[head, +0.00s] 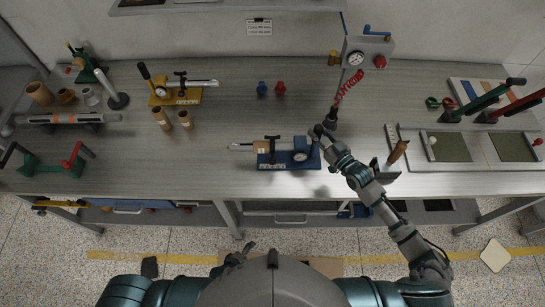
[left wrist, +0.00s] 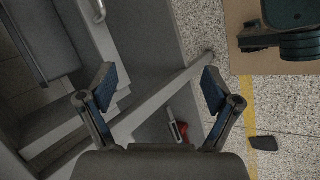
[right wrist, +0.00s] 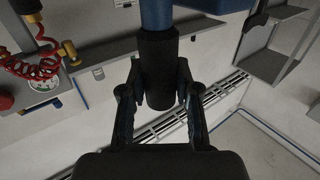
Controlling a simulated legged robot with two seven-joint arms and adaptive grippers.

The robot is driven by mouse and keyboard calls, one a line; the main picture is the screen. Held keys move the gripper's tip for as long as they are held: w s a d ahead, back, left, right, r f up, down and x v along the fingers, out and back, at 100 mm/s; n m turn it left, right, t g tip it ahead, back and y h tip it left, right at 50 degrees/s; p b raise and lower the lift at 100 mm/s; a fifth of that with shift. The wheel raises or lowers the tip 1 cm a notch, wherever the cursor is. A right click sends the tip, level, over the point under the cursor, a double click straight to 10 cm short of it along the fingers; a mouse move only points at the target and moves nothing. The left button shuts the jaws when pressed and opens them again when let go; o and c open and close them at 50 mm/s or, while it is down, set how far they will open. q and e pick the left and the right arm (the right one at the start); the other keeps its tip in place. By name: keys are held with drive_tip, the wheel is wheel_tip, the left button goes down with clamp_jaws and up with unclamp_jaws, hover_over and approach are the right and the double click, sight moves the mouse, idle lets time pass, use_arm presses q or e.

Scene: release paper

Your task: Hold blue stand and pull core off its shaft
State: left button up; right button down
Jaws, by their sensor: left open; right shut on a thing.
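The blue stand (head: 285,165) sits near the front middle of the bench. A tan core (head: 262,147) is at its left side, around a pale shaft (head: 240,147) that points left. My right gripper (head: 319,133) is at the stand's right end, shut on a black cylindrical handle (right wrist: 158,70). In the right wrist view the handle lies between the fingers (right wrist: 160,98) and joins a blue bar above. My left gripper (head: 240,254) is open and empty, low in front of the bench edge. In the left wrist view its fingers (left wrist: 158,88) are spread apart.
A red coiled hose (head: 348,86) hangs close behind my right gripper. Green trays (head: 450,147) lie to the right. The bench left of the blue stand is clear.

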use_arm(q)
drive_tip(key=w+d+r+n+t+h, duration=0.1)
drive_tip(key=w+r+n, duration=0.2)
drive_tip(key=r, duration=0.4)
drive_tip(key=w+d+r+n+t+h, duration=0.1)
drive_tip(key=w+r+n+t, duration=0.15)
drive_tip(key=r, duration=0.35)
drive_tip(key=n+t, duration=0.4)
drive_tip(key=n, duration=0.1)
approach(260, 149)
drive_tip(key=shift+g+h, duration=0.25)
drive_tip(key=shift+h, duration=0.15)
drive_tip(key=s+a+f, duration=0.1)
drive_tip(key=s+a, duration=0.1)
drive_tip(key=s+a+f, duration=0.1)
drive_tip(key=s, duration=0.1)
drive_tip(key=shift+f, duration=0.35)
drive_tip(key=w+d+r+m+g+y, duration=0.1)
drive_tip(key=w+d+r+m+g, duration=0.2)
drive_tip(key=w+r, duration=0.25)
drive_tip(key=x, duration=1.2)
drive_tip(key=shift+w+a+f, duration=0.1)
drive_tip(key=shift+f, duration=0.2)
drive_tip(key=c, duration=1.2)
drive_tip(key=o, duration=1.2)
